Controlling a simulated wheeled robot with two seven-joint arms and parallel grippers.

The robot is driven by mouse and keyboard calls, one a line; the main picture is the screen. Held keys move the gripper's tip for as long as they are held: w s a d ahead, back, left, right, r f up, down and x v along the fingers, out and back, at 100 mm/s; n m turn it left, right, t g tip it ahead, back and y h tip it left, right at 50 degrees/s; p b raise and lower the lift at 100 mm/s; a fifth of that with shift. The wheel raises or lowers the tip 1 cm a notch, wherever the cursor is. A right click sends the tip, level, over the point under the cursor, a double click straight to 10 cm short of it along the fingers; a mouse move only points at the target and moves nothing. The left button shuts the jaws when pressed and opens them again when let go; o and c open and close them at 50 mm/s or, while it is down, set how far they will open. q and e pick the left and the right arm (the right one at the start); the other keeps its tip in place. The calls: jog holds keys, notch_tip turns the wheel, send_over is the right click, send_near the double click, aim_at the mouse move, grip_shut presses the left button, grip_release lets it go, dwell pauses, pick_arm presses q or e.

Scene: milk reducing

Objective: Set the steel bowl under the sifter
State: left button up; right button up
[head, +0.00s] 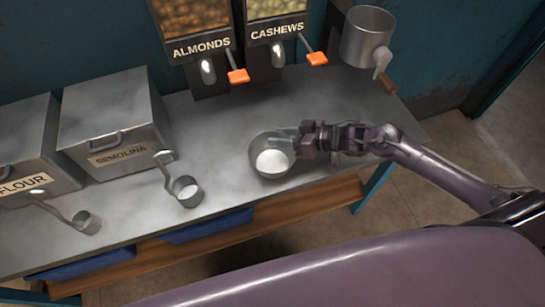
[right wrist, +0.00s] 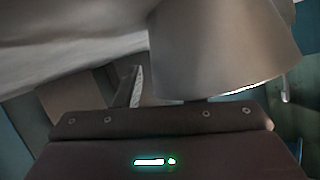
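The steel bowl (head: 257,163) stands on the metal counter near its front edge and holds white powder. The sifter (head: 366,38) is a grey metal cup with a wooden-handled crank, high at the back right. My right gripper (head: 291,137) is at the bowl's right rim, its fingertips overlapping the rim in the head view. In the right wrist view a grey curved wall (right wrist: 220,45), likely the bowl's, fills the upper right. One finger (right wrist: 136,88) shows apart from that wall; the other is hidden, and the gripper looks open. My left gripper is out of view.
Almond (head: 196,18) and cashew (head: 270,10) dispensers with orange levers stand at the back. Semolina (head: 115,120) and flour (head: 30,145) bins are at the left. Two scoops (head: 187,190) (head: 87,222) lie before them. The counter (head: 345,105) is clear below the sifter.

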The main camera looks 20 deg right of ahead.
grip_shut()
jog(key=shift+r, duration=0.1)
dwell(0.3)
